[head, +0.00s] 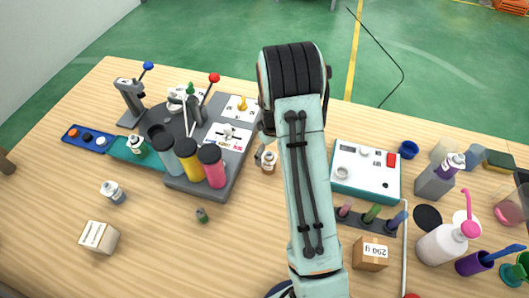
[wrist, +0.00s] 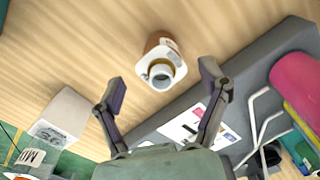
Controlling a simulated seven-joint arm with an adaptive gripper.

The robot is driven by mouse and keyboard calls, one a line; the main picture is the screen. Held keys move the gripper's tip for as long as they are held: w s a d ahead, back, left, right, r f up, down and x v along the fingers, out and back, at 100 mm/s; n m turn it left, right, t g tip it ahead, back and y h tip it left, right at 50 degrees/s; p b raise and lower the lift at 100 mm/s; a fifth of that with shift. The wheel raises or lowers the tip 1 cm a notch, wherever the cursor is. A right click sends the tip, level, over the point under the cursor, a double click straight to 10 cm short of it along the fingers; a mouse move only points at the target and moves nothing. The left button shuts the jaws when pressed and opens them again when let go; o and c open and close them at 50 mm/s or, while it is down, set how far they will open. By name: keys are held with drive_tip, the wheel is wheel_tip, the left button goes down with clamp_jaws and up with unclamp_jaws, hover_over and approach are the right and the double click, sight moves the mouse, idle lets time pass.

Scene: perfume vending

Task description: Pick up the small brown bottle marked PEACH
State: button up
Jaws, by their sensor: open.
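A small brown bottle (wrist: 153,44) with a white shoulder and pale neck stands on the wooden table in the wrist view. It also shows in the head view (head: 268,165), just left of my arm. No PEACH marking is readable on it. My gripper (wrist: 161,86) is open, its two dark fingers spread to either side of the bottle's neck in the picture, with nothing between them touching the bottle. In the head view my arm hides most of the gripper; only a dark part shows beside the bottle.
Left of the bottle is a grey dispensing station (head: 222,185) with blue, yellow and pink cylinders (head: 213,167). A white device (head: 366,172) stands right of my arm. Another small bottle (head: 113,192) and a box (head: 99,237) stand at left. The front-left table is mostly clear.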

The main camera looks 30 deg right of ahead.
sight(269, 165)
wheel_tip(269, 165, down, 6)
drive_tip(key=shift+r, duration=0.1)
drive_tip(key=c, duration=1.2)
